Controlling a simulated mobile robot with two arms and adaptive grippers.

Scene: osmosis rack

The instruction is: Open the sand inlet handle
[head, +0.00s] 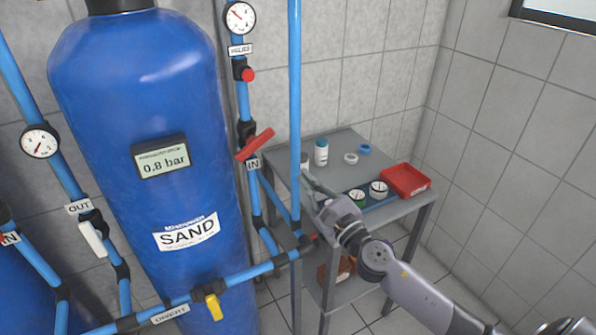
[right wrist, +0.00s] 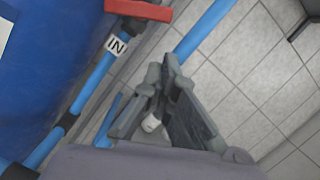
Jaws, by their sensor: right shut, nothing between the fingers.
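The sand inlet handle (head: 255,145) is a red lever on the blue pipe just above the IN label (head: 253,164), right of the blue SAND tank (head: 150,120). It sits slanted across the pipe. In the right wrist view the red handle (right wrist: 138,10) is at the top edge, above the IN label (right wrist: 116,46). My right gripper (head: 308,176) is to the right of and below the handle, apart from it, near the vertical blue pipe. Its fingers (right wrist: 162,65) are shut and empty. My left gripper is not in view.
A vertical blue pipe (head: 295,90) stands between the handle and my right gripper. A grey cart (head: 335,145) with bottles, gauges and a red tray (head: 406,180) is behind my right arm. A yellow valve handle (head: 214,307) is on the lower pipe.

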